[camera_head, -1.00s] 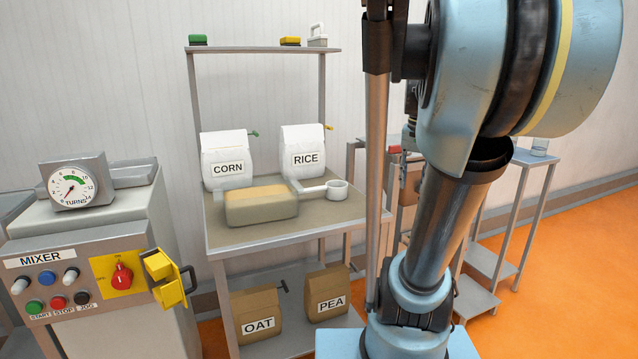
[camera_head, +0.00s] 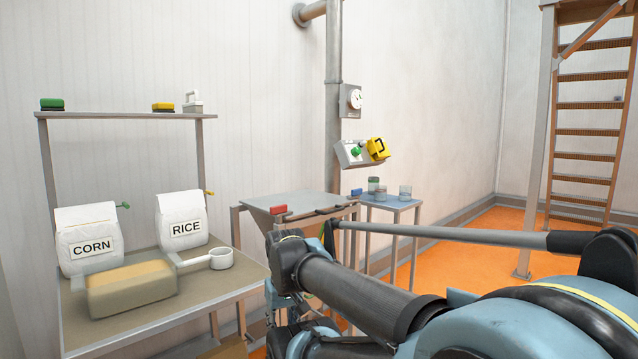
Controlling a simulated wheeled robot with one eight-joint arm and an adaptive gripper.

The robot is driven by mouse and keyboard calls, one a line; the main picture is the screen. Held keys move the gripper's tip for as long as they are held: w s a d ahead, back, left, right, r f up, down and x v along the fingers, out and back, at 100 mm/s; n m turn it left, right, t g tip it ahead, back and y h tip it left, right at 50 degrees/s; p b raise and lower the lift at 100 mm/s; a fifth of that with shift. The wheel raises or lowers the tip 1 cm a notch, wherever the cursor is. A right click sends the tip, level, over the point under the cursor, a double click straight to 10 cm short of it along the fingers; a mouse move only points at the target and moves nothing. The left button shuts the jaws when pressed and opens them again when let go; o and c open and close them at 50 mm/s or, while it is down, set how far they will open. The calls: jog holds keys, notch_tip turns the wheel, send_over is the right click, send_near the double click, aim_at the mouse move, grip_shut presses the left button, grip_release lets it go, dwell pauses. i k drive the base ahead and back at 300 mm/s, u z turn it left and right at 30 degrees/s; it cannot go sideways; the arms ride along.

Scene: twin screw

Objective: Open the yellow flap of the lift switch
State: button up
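A small grey switch box (camera_head: 350,155) is mounted by the vertical pipe on the back wall; I take it for the lift switch. It has a green knob or button (camera_head: 356,152) on its front. The yellow flap (camera_head: 377,149) is at its right end, with a black handle on the side facing me. At this size I cannot tell whether the flap is open or closed, or what is behind it. My arm fills the lower right, well in front of and below the switch. I cannot make out my gripper in this view.
A round gauge (camera_head: 351,100) is above the switch. Below it are a grey hopper-like stand (camera_head: 300,204) and a small table (camera_head: 390,204) with jars. A bench (camera_head: 75,325) with CORN and RICE bags is at left. A ladder (camera_head: 585,155) is at right; orange floor (camera_head: 470,240) lies between.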

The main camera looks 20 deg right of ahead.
aim_at(377, 145)
jog(key=z, duration=0.05)
jog(key=k, duration=0.65)
jog(key=z, duration=0.35)
jog(key=i, duration=0.55)
jog(key=z, duration=0.65)
jog(key=i, duration=0.8)
